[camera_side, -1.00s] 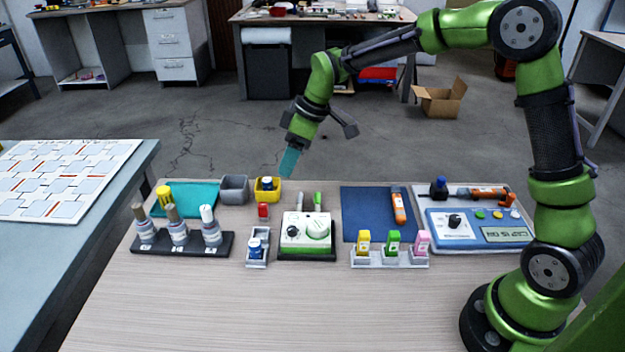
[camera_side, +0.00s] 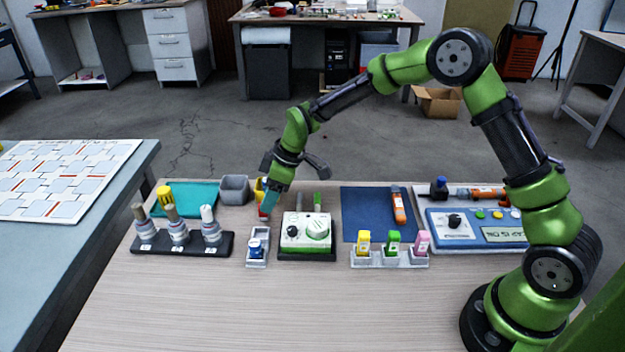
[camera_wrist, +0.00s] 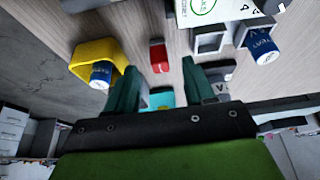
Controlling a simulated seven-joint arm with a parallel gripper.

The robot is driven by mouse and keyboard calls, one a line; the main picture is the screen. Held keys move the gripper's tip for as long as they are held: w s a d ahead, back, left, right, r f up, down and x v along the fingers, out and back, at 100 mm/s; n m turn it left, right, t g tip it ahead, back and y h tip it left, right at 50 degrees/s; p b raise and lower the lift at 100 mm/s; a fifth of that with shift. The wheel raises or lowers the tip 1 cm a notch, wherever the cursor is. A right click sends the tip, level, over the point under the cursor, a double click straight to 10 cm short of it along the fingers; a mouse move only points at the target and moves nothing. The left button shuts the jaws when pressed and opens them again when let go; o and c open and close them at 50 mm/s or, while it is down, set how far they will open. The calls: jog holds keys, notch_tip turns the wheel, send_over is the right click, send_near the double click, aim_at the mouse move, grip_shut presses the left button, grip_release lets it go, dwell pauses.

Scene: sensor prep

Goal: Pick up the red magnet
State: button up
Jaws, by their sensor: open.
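The red magnet (camera_wrist: 158,56) is a small red block with a pale mark, standing on the wooden table. In the side view only a sliver of the red magnet (camera_side: 262,213) shows, mostly hidden behind my gripper's fingers. My gripper (camera_side: 268,207) is low over the table, pointing down at the magnet. In the wrist view the two dark teal fingers of my gripper (camera_wrist: 160,66) are spread, with the magnet appearing between and just beyond their tips. I cannot tell whether they touch it.
A yellow bin (camera_wrist: 92,51) holding a blue-and-white vial is close beside the fingers. A grey bin (camera_side: 235,189) stands to its left. A small tray with a blue vial (camera_side: 256,250) and a white-and-green device (camera_side: 305,232) are in front. The table's front is clear.

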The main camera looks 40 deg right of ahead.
jog(key=x, duration=0.4)
jog(key=shift+f, duration=0.3)
grip_shut()
